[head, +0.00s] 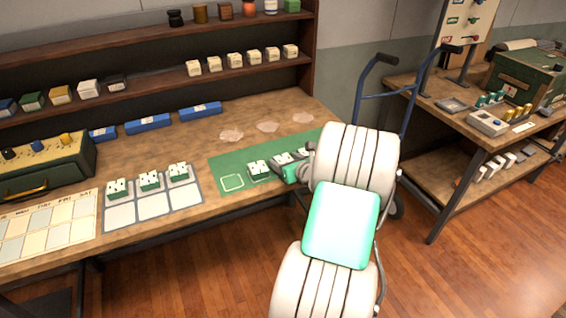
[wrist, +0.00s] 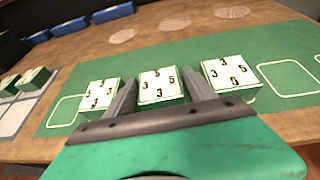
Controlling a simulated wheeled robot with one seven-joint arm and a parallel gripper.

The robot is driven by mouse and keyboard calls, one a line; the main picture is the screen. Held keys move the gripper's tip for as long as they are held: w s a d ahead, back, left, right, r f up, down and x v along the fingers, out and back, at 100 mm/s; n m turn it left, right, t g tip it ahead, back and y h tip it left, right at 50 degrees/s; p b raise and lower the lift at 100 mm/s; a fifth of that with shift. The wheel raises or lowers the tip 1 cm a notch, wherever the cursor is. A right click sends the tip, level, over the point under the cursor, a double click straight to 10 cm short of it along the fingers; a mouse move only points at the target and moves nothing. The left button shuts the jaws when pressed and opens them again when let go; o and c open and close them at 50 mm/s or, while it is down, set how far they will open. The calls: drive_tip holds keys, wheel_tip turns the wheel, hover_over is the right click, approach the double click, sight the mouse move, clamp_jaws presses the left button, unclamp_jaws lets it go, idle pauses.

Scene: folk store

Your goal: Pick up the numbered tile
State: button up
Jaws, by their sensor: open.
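Three white-topped, green-sided numbered tiles sit in a row on a green mat (wrist: 290,50). In the wrist view they are the left tile (wrist: 98,93), the middle tile (wrist: 158,83) and the right tile (wrist: 228,74). Each top carries several dark digits, with 3s and 5s readable. My gripper (wrist: 160,88) is open, with one finger on each side of the middle tile; I cannot tell whether they touch it. In the head view my gripper (head: 292,166) is over the mat (head: 222,162), and my arm partly hides the tiles there. One tile (head: 259,168) shows clearly to its left.
White outlined squares on the mat are empty at both ends. A grey-framed board (head: 120,215) with three more tiles (head: 150,180) lies to the left. Blue boxes (head: 148,124) stand at the back. A hand truck (head: 378,88) stands beyond my arm.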

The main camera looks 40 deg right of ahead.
drive_tip(key=c, duration=1.2)
drive_tip(key=shift+c, duration=0.4)
drive_tip(key=shift+r, duration=0.2)
